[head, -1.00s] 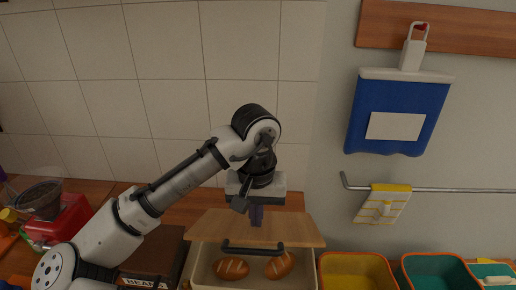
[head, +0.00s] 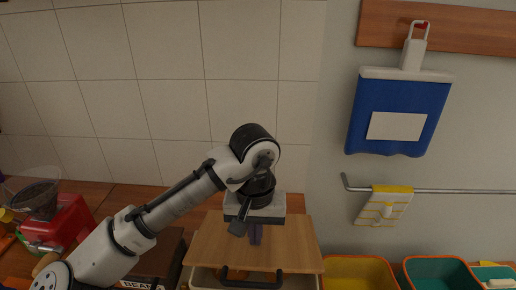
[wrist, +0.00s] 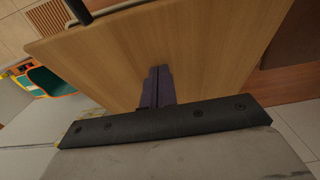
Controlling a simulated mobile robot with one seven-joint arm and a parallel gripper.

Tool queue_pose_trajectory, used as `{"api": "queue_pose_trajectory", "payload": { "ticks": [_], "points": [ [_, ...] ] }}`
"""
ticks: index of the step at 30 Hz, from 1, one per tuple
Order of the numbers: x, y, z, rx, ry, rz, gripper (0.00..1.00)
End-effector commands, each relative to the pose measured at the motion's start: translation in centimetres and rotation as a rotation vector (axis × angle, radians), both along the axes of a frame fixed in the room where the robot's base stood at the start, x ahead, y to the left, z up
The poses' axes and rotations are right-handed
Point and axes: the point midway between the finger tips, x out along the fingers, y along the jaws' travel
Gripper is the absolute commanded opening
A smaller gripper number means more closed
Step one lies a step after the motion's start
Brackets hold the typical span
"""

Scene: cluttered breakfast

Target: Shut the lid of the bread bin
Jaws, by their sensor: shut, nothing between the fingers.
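The bread bin is a cream box (head: 203,280) at the bottom middle of the head view. Its wooden lid (head: 210,250) has a dark bar handle (head: 252,283) along its front edge and is tilted, partly open. A bit of bread (head: 236,274) shows under the lid's front edge. My gripper (head: 255,238) is shut and empty, with its purple fingers at the lid's upper face. In the wrist view, the fingers (wrist: 157,78) point at the lid's wood (wrist: 200,50); whether they touch it I cannot tell.
A yellow bin (head: 357,270) and a teal bin (head: 434,272) stand right of the bread bin. A red machine (head: 68,222) stands at the left, and a dark box marked BEANS (head: 150,265) lies beside the bread bin. A tiled wall is behind.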

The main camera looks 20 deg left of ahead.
Motion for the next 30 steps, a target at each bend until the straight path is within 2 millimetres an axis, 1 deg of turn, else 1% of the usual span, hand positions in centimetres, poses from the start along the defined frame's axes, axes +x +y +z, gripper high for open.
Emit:
{"api": "queue_pose_trajectory", "payload": {
  "ticks": [1, 3, 14, 22, 30],
  "points": [
    [-0.3, -0.1, -0.8, 0.0, 0.002, -0.001, 0.0],
    [-0.6, -0.1, -1.4, -0.001, 0.002, -0.002, 0.0],
    [-0.8, -0.2, -1.6, 0.0, 0.002, -0.002, 0.0],
    [-1.6, -0.3, -3.9, -0.001, 0.003, -0.002, 0.0],
    [-1.6, -0.4, -3.9, 0.0, 0.002, -0.002, 0.0]
  ]
}}
